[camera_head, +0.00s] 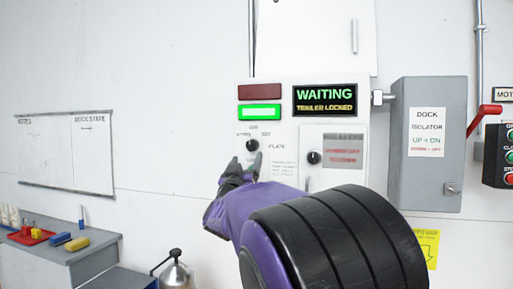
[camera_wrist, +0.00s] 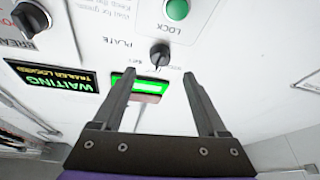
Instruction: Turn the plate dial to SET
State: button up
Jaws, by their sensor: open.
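The plate dial (camera_head: 252,145) is a round black knob on the white control panel (camera_head: 285,125), beside the word PLATE. In the wrist view, which looks at the panel upside down, the dial (camera_wrist: 159,55) shows just beyond the fingertips and roughly centred between them. My gripper (camera_head: 245,163) is open, its two fingers spread and empty, just below the dial in the head view. In the wrist view my gripper (camera_wrist: 161,78) appears apart from the knob. The small position labels around the dial are too blurred to read surely, and I cannot tell where it points.
A lit sign (camera_head: 324,99) reads WAITING, TRAILER LOCKED. A green lamp (camera_head: 260,112) glows below a dark red one (camera_head: 260,91). A green LOCK button (camera_wrist: 177,9) sits near the dial. A second black knob (camera_head: 314,158) and the grey isolator box (camera_head: 427,145) stand right.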

aim_at(251, 148)
jog(key=p+x, duration=0.1)
jog(key=x, duration=0.6)
jog(key=shift+w, duration=0.1)
grip_shut()
